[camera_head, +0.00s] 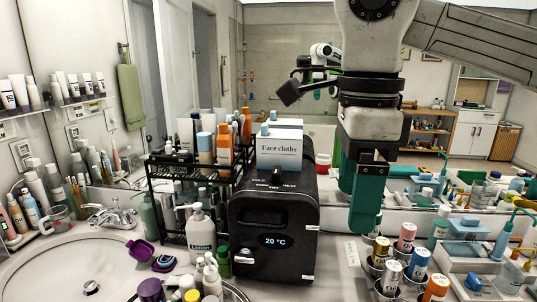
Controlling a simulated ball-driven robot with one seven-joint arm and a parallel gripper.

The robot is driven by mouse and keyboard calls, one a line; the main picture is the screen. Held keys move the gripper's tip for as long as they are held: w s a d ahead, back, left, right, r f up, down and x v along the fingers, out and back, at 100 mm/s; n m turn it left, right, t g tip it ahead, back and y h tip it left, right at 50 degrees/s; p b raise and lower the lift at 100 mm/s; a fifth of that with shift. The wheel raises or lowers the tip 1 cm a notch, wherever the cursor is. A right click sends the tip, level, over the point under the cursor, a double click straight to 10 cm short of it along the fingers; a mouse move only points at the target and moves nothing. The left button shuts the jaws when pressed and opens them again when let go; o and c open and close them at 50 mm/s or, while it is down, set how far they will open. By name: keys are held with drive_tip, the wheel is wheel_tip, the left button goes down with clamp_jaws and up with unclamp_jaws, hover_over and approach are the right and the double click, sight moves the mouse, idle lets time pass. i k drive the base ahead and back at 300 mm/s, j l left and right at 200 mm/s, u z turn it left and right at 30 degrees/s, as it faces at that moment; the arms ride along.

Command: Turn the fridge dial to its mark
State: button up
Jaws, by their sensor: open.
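The mini fridge (275,258) is a black box with rounded edges on the counter, centre of the view. Its front display reads 20 °C, with a handle recess above it. A small dark knob-like part (277,177) shows on its top near the front, with small white lettering by it; this looks like the dial, but its pointer and mark are too small to read. A white box labelled Face cloths (279,150) stands behind it on the fridge top. My gripper (362,212), with teal fingers pointing down, is open and empty to the right of the fridge, apart from the dial.
A black wire rack (170,188) of bottles and a lotion bottle (200,232) crowd the fridge's left side. Several labelled cans (391,276) stand in holders below and right of my gripper. A sink (60,272) lies at left; a mirror backs the counter.

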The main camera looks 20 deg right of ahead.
sight(275, 178)
drive_tip(key=i, duration=1.15)
